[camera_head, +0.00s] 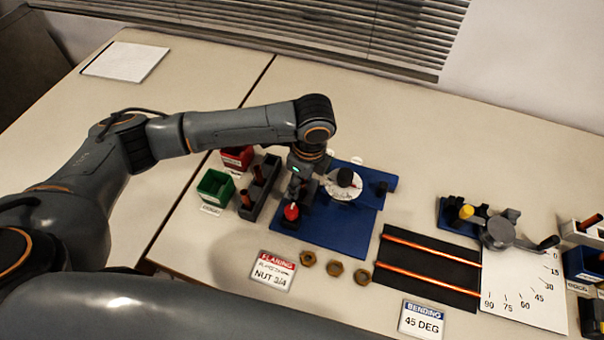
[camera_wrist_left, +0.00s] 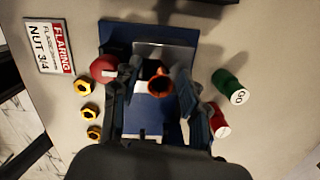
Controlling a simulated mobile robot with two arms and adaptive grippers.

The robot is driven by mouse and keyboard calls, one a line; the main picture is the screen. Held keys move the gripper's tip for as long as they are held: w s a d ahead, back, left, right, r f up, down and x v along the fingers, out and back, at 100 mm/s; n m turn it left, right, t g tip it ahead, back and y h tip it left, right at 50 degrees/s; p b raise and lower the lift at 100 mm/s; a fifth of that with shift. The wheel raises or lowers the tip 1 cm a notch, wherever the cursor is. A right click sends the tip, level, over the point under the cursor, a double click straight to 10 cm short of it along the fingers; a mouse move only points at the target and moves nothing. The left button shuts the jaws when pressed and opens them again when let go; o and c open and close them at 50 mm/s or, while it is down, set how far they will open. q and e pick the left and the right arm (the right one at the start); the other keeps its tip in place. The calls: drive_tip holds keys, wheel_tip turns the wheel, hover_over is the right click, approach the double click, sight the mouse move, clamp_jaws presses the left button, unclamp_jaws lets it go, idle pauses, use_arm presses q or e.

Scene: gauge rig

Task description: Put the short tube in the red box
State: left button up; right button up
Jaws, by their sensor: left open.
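My left gripper (camera_head: 299,190) points down over the blue base plate (camera_head: 340,228) and is open. In the left wrist view, the open end of a copper tube (camera_wrist_left: 160,84) shows between the left gripper's fingers (camera_wrist_left: 153,98), with no clear grip on it. The head view hides this tube behind the gripper. The red box (camera_head: 237,157) stands to the left, behind the green box (camera_head: 215,187). Copper tubes stand in a dark rack (camera_head: 267,188) beside the boxes; I cannot tell which tube is the short one. My right gripper is out of view.
A red knob (camera_head: 291,212) stands close beside the left gripper. Several brass nuts (camera_head: 334,268) lie in front. A green GO piece (camera_wrist_left: 230,86) and a red piece (camera_wrist_left: 219,122) lie near the plate. Long copper rods (camera_head: 430,247) and a bending tool (camera_head: 497,232) are at right.

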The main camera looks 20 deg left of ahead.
use_arm(q)
clamp_jaws()
drive_tip(key=shift+s+p, duration=0.25)
drive_tip(key=shift+p, duration=0.4)
idle(0.6)
unclamp_jaws()
drive_tip(key=r, duration=0.4)
drive_tip(key=d+r, duration=0.1)
drive_tip(key=r, duration=0.7)
drive_tip(key=shift+s+d, duration=0.1)
drive_tip(key=shift+d, duration=0.15)
